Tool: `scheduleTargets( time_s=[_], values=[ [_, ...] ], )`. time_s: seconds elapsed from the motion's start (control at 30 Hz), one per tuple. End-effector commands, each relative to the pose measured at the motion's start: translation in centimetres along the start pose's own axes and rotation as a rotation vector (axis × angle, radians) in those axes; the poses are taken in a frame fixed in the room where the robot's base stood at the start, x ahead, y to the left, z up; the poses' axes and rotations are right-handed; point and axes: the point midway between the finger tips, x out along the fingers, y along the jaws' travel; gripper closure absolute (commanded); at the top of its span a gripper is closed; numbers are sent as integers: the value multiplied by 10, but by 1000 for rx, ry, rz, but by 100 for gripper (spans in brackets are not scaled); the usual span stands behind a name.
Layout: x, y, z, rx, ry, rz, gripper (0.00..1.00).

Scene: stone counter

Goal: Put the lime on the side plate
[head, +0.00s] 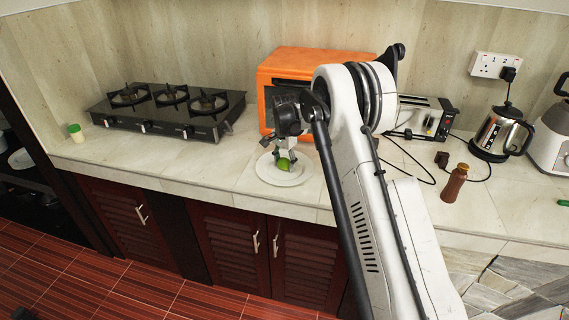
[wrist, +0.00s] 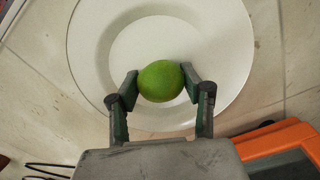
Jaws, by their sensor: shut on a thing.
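The green lime (head: 284,163) is between the fingers of my gripper (head: 284,156), over the white side plate (head: 262,172) on the counter. In the wrist view the lime (wrist: 161,81) sits between the two fingertips of my gripper (wrist: 160,88), which are shut on it. The side plate (wrist: 95,40) lies behind the lime in that view, with the lime over its inner area. I cannot tell whether the lime touches the plate.
An orange oven (head: 264,90) stands close behind the plate. A black gas hob (head: 170,122) is to the left. A toaster (head: 425,118), a brown bottle (head: 455,183) and a kettle (head: 497,135) are to the right. The counter's front edge is close to the plate.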

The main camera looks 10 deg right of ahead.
Motion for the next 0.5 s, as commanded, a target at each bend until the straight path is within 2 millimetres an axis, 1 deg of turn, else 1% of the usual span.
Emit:
scheduleTargets(
  time_s=[0.13, 0.17, 0.27, 0.3, 0.5],
  values=[
    [4, 0, 0, 0, 0, 0, 85],
    [3, 0, 0, 0, 0, 0, 55],
    [3, 0, 0, 0, 0, 0, 41],
    [3, 0, 0, 0, 0, 0, 39],
    [2, 0, 0, 0, 0, 0, 39]
  ],
)
